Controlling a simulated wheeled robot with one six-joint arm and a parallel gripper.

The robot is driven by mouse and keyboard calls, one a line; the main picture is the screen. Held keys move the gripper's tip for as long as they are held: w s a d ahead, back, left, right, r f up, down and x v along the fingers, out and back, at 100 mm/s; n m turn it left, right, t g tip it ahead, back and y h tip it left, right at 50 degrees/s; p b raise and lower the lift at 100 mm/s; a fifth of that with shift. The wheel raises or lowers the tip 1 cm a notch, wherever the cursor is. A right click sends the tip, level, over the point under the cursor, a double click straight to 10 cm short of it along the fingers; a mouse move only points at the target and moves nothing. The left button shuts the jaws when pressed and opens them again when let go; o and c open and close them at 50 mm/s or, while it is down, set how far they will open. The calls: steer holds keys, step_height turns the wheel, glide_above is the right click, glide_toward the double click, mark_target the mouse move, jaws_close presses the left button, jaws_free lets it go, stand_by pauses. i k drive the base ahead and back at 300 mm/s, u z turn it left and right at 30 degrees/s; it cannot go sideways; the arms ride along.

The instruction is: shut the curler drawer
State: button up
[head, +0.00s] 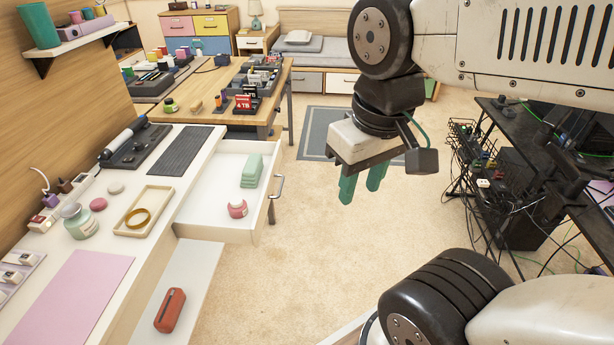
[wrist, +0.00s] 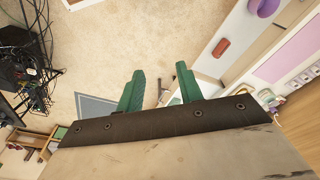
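A white drawer (head: 208,217) is pulled out from the white desk (head: 172,207) in the head view. It is the only drawer I see standing open on this desk. Its metal handle (head: 278,187) is on the right-hand front. Inside lie a green stacked item (head: 252,171) and a pink jar (head: 237,209). A curler-like tool (head: 124,137) lies on a black tray on the desktop. My gripper (head: 361,184), with green fingers, hangs over the floor to the right of the handle, apart from it. In the wrist view the fingers (wrist: 159,88) are separated and empty.
A red pouch (head: 170,310) lies on a lower white surface; it also shows in the wrist view (wrist: 221,47). A wooden desk (head: 222,115) stands behind the drawer. A black rack with cables (head: 500,185) is at right. Carpet between is clear.

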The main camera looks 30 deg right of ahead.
mark_target(205, 216)
steer(key=z, duration=0.2)
steer(key=i, duration=0.5)
steer(key=z, duration=0.05)
steer(key=k, duration=1.1)
steer(key=u, duration=0.7)
steer(key=i, duration=1.25)
steer(key=z, duration=0.5)
